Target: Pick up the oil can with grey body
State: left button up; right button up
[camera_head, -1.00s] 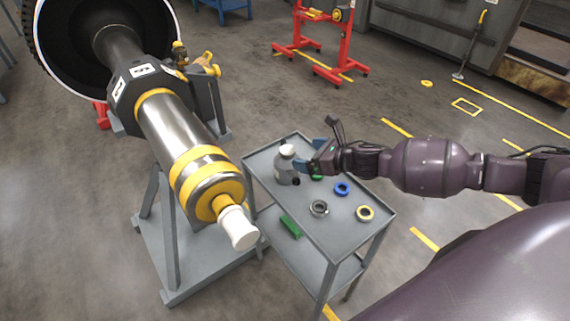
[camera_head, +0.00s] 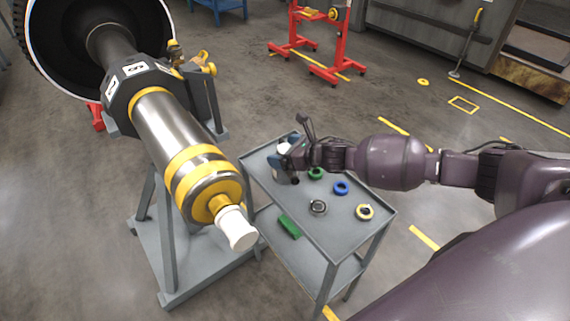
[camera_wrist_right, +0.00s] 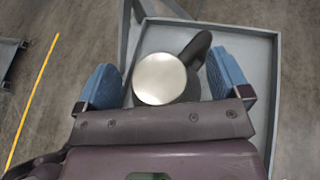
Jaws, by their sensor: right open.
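The oil can with a grey body and a white top (camera_head: 284,148) stands upright on the grey cart at its far left end. My right gripper (camera_head: 284,160) is at the can and partly covers it in the head view. In the right wrist view the can's round pale top (camera_wrist_right: 160,79) and dark spout (camera_wrist_right: 197,47) lie between the two blue fingers of my right gripper (camera_wrist_right: 163,85). The fingers are open, with a gap on the left side of the can. The right finger is close to the spout; I cannot tell whether they touch. My left gripper is not in view.

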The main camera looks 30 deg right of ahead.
jog(key=c, duration=1.1)
jog(key=shift+s+f, duration=0.1)
jog(key=shift+f, duration=0.05)
jog(key=c, duration=0.5)
jog(key=shift+r, duration=0.5)
grip_shut()
pick_arm(q)
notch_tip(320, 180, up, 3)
jog(key=p, duration=0.3)
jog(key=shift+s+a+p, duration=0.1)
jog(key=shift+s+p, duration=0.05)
jog(key=shift+p, duration=0.15)
pick_arm(e)
notch_tip(320, 180, up, 19)
jog(key=shift+r, duration=0.2)
